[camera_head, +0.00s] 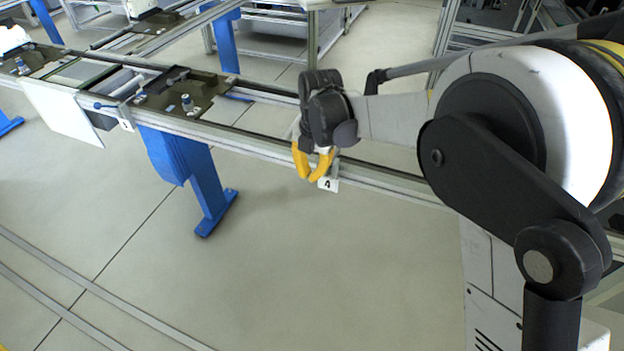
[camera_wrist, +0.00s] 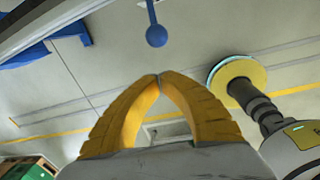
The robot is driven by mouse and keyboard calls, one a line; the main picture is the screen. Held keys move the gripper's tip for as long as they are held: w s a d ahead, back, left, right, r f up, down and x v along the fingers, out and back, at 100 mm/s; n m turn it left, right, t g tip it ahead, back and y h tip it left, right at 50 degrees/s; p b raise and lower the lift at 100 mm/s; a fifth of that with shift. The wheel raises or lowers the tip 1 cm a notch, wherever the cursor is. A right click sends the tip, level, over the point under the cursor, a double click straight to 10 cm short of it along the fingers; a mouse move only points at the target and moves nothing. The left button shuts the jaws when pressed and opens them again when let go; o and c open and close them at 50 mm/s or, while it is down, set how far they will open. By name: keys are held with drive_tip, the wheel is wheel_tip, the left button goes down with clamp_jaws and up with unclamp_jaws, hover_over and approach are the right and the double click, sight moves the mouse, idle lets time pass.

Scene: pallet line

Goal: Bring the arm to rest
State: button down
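My gripper (camera_head: 313,178) hangs in front of the conveyor rail, just left of the tag marked 4, with its two yellow fingers pointing down. In the wrist view my gripper (camera_wrist: 158,77) has its fingertips meeting, with nothing held between them. My arm stretches from the right side of the head view to the gripper, bent at the elbow. The wrist view shows floor beyond the fingers, and a blue ball on a short stem (camera_wrist: 156,36) above the fingertips. I cannot tell how far it is from them.
The conveyor rail (camera_head: 390,180) crosses behind my gripper. A dark pallet with a fixture (camera_head: 187,103) sits on the line to the left, above a blue leg (camera_head: 205,190). A white panel (camera_head: 62,110) hangs farther left. Open floor (camera_head: 300,270) lies in front of the line.

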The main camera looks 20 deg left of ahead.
drive_tip(key=r, duration=0.5)
drive_tip(key=shift+w+d+p, duration=0.2)
drive_tip(key=shift+d+p, duration=0.05)
drive_tip(key=shift+p, duration=0.15)
